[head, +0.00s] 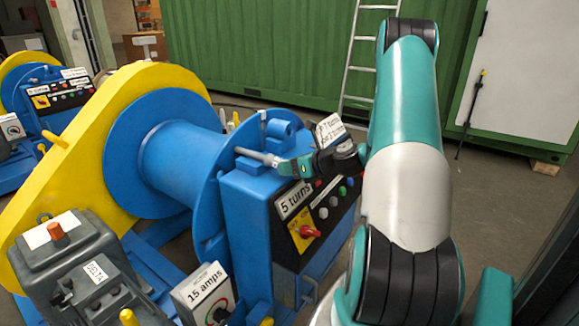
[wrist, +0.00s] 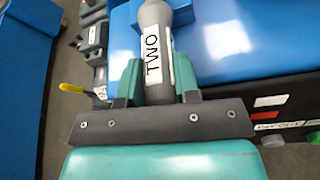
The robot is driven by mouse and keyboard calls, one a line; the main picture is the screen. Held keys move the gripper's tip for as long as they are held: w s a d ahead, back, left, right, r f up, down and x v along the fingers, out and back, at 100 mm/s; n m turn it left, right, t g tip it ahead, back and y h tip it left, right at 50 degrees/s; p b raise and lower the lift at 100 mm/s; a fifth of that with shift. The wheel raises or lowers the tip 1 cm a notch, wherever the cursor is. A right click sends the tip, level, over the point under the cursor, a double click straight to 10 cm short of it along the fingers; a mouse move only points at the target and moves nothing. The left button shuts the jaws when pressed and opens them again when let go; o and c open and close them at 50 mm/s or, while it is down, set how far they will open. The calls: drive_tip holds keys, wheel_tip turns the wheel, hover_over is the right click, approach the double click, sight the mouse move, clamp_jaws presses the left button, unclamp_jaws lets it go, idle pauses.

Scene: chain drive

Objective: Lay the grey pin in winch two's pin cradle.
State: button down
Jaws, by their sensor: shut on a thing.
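The grey pin (head: 258,157) is held in my gripper (head: 292,166), sticking out to the left above the blue winch cabinet (head: 245,215). In the wrist view the pin (wrist: 158,92) lies between the two teal fingers of my gripper (wrist: 157,80). A white label reading TWO is on it.
The blue drum (head: 185,160) and yellow chain guard (head: 60,180) are left of the cabinet. A white card (head: 330,128) stands behind my gripper. A grey motor (head: 75,265) is at front left. Another winch (head: 60,95) stands at far left. Open floor is at right.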

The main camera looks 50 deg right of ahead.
drive_tip(key=shift+f, duration=0.45)
idle(0.4)
drive_tip(key=c, duration=0.8)
unclamp_jaws()
drive_tip(key=shift+f, duration=0.1)
drive_tip(key=v, duration=1.7)
drive_tip(key=shift+s+p, duration=0.2)
drive_tip(key=shift+p, duration=0.15)
